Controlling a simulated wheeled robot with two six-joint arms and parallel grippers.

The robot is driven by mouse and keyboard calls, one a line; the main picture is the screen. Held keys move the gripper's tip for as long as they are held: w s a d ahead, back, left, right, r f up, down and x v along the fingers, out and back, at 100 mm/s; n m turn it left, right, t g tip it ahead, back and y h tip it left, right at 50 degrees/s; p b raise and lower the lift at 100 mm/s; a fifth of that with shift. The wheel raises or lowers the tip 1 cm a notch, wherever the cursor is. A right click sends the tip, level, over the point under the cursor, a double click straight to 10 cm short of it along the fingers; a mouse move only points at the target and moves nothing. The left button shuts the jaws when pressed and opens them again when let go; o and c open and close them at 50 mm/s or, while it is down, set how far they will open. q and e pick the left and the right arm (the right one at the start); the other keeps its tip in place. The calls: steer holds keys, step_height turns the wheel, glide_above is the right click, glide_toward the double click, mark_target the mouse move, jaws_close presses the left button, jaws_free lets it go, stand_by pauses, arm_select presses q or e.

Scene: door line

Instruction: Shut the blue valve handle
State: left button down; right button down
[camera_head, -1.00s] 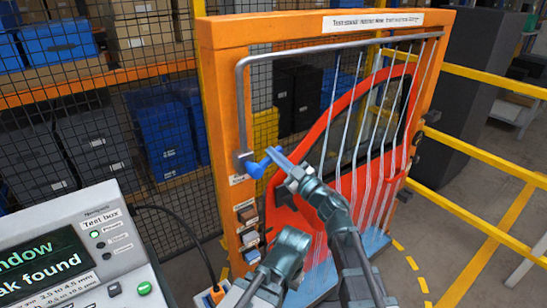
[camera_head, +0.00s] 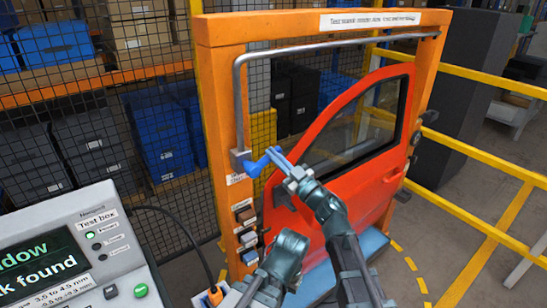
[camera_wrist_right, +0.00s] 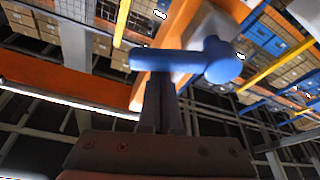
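The blue valve handle (camera_head: 256,167) sits beside the grey valve body on the left post of the orange frame (camera_head: 215,105). In the right wrist view the blue handle (camera_wrist_right: 175,60) lies crosswise, with a rounded knob at its right end. My right gripper (camera_head: 275,155) is at the handle. In the wrist view its two fingers (camera_wrist_right: 160,100) are close together, with their tips at the handle's underside and no handle visible between them. Whether they touch it I cannot tell. No water streams show below the grey pipe (camera_head: 340,43).
A red car door (camera_head: 365,195) stands inside the frame behind my right arm. A test box (camera_head: 75,255) with a lit screen is at the lower left. Yellow rails (camera_head: 480,155) run on the right. Wire mesh and shelves with crates stand behind.

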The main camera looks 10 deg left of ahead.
steer(key=m, duration=0.1)
steer(key=f+m+t+b, duration=0.1)
steer(key=f+m+h+b, duration=0.1)
steer(key=shift+w+d+f+m+t, duration=0.15)
steer(key=shift+w+d+m+t, duration=0.15)
steer(key=shift+w+d+m, duration=0.1)
stand_by(0.7)
